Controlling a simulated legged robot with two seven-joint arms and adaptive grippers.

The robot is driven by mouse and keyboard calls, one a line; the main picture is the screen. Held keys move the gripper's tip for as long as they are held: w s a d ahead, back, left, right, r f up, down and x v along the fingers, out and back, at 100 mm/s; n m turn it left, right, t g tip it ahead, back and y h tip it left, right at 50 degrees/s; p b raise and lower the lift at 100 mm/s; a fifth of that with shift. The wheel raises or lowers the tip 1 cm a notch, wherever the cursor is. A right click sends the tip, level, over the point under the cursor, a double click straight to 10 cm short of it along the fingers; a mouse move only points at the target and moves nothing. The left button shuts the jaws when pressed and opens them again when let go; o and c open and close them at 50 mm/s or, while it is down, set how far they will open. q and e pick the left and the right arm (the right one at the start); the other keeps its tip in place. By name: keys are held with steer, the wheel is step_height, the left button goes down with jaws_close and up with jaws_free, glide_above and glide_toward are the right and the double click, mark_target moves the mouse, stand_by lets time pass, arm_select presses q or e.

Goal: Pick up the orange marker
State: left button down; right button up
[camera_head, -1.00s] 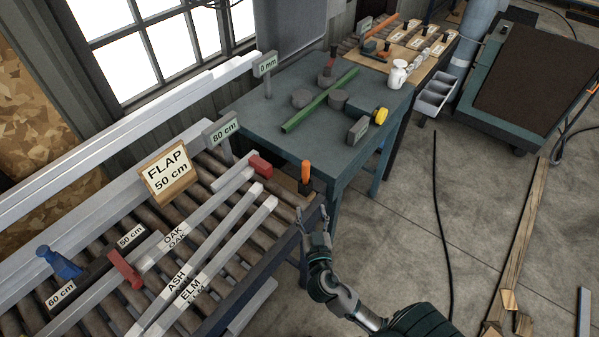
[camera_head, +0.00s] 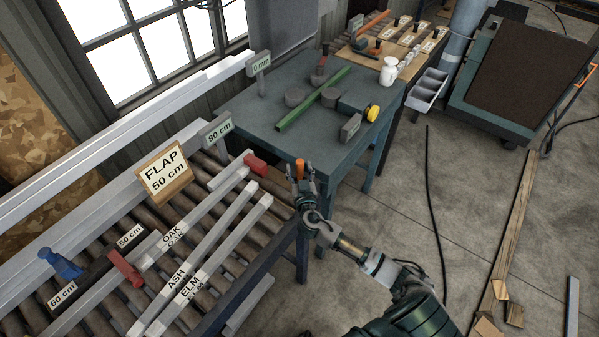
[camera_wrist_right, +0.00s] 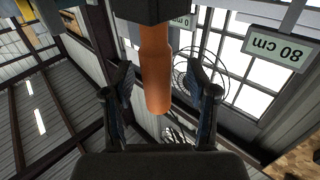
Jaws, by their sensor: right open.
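The orange marker (camera_head: 299,169) stands upright in a dark holder at the corner of the roller table, close to the green workbench. In the right wrist view the marker (camera_wrist_right: 155,68) points down the picture between the two fingers, its other end in a dark block. My right gripper (camera_head: 303,180) is at the marker with its fingers apart on either side of it. The right wrist view shows the open fingers (camera_wrist_right: 160,85) with gaps between them and the marker. My left gripper is not in view.
The roller table (camera_head: 215,160) holds boards labelled OAK, ASH and ELM, a red block (camera_head: 255,165) and a sign (camera_head: 165,172). The green workbench (camera_head: 250,110) carries a green bar (camera_head: 313,98) and a yellow tape roll (camera_head: 372,113).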

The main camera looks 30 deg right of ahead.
steer(key=shift+w+d, duration=0.15)
steer(key=shift+d, duration=0.05)
steer(key=shift+d, duration=0.1)
jaws_close()
